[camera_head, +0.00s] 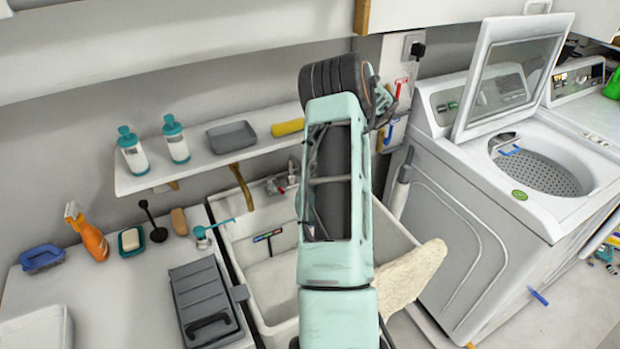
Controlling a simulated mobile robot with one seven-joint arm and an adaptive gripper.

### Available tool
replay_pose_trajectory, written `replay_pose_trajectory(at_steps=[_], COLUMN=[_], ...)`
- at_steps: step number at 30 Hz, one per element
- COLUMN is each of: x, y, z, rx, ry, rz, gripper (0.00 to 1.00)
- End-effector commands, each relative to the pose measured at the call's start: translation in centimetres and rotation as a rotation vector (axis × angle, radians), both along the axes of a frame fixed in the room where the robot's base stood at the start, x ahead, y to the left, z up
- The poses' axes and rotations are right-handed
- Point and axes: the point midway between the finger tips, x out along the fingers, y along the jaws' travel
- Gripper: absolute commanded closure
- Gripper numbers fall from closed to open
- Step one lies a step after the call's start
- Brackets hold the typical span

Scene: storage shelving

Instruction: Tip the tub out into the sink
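The sink (238,243) is a deep white basin in the middle, right of the counter. My arm crosses in front of it and hides much of its inside. I cannot tell for sure which thing is the tub. A shallow grey tray (232,137) sits on the wall shelf, and a white box-like thing (37,328) is cut off at the lower left. My gripper does not show clearly, so I cannot see whether it holds anything.
The wall shelf (200,165) also holds two bottles and a yellow roll. The counter (110,290) bears an orange spray bottle (90,238), brushes, soap and a dark grey case (205,303). A cream cloth (412,275) hangs over the sink's right rim. An open-lidded washer (490,200) stands right.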

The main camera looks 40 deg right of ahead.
Motion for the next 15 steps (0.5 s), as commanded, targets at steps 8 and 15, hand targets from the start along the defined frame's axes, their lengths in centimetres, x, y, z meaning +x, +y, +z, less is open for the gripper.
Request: replay_pose_trajectory(at_steps=[8,15], x=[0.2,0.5], y=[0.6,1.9], z=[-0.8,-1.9], rx=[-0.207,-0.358], ry=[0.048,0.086], rz=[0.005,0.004], gripper=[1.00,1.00])
